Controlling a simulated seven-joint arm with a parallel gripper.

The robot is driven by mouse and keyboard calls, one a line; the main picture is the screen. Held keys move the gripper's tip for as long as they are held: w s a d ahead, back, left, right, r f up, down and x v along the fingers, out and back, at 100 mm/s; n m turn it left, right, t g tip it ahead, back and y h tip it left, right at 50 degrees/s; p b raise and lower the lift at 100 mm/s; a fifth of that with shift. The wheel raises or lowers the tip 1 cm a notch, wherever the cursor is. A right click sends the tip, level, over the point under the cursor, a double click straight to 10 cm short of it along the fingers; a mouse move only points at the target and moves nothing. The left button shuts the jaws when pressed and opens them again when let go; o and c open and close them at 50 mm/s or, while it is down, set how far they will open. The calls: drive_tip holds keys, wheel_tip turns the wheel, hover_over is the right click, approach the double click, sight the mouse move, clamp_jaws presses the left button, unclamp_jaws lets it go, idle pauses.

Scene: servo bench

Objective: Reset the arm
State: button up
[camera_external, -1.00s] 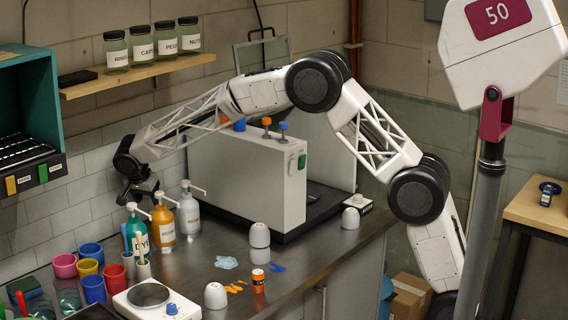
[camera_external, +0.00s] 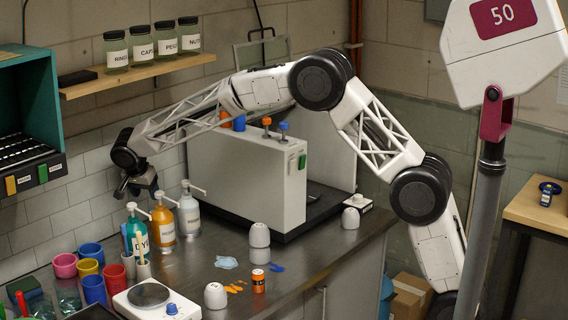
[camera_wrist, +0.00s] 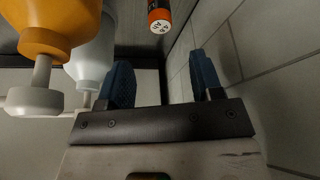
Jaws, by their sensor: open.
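My gripper (camera_external: 135,190) hangs at the end of my outstretched arm, at the left of the bench near the tiled wall. It is just above and behind the pump bottles. In the wrist view its two blue fingers (camera_wrist: 163,78) stand apart with nothing between them. An orange pump bottle (camera_wrist: 48,22) and a pale pump bottle (camera_wrist: 92,58) show to the left of the fingers. An orange and black cylinder (camera_wrist: 159,18) with a white end lies beyond the fingertips, apart from them.
The orange bottle (camera_external: 163,222), the pale bottle (camera_external: 189,216) and a teal bottle (camera_external: 137,232) stand close below my gripper. A grey upright housing (camera_external: 245,185) stands under my forearm. A jar shelf (camera_external: 140,76) is above. Coloured cups (camera_external: 93,289) and a scale (camera_external: 157,303) are in front.

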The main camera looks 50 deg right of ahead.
drive_tip(key=s+d+r+n+y, duration=0.1)
drive_tip(key=s+d+r+n, duration=0.1)
drive_tip(key=s+d+r, duration=0.45)
drive_tip(key=s+d+r+n+t, duration=0.15)
drive_tip(key=s+d+r, duration=0.25)
drive_tip(key=s+r, duration=0.6)
drive_tip(key=s+d+r+n+y, duration=0.1)
drive_tip(key=s+d+r+n, duration=0.3)
drive_tip(key=s, duration=0.8)
drive_tip(key=s+d+r+n+y, duration=0.1)
drive_tip(key=s+d+r, duration=0.15)
drive_tip(key=s, duration=0.65)
drive_tip(key=s+d+r+n, duration=0.1)
drive_tip(key=s+d, duration=0.3)
drive_tip(key=s, duration=0.5)
drive_tip(key=s+d+f+n+t+y, duration=0.1)
drive_tip(key=s+f+n, duration=0.15)
drive_tip(key=s, duration=0.75)
drive_tip(key=s+d+f+n+t, duration=0.1)
drive_tip(key=s+f, duration=0.3)
drive_tip(key=s, duration=0.6)
wheel_tip(320, 180, down, 9)
drive_tip(key=w+g, duration=0.1)
drive_tip(key=g, duration=0.1)
drive_tip(key=shift+w+d+r+g, duration=0.15)
drive_tip(key=shift+w+r+g, duration=0.05)
drive_tip(key=shift+w+g, duration=0.15)
drive_tip(key=shift+o, duration=0.4)
drive_tip(key=shift+w, duration=0.15)
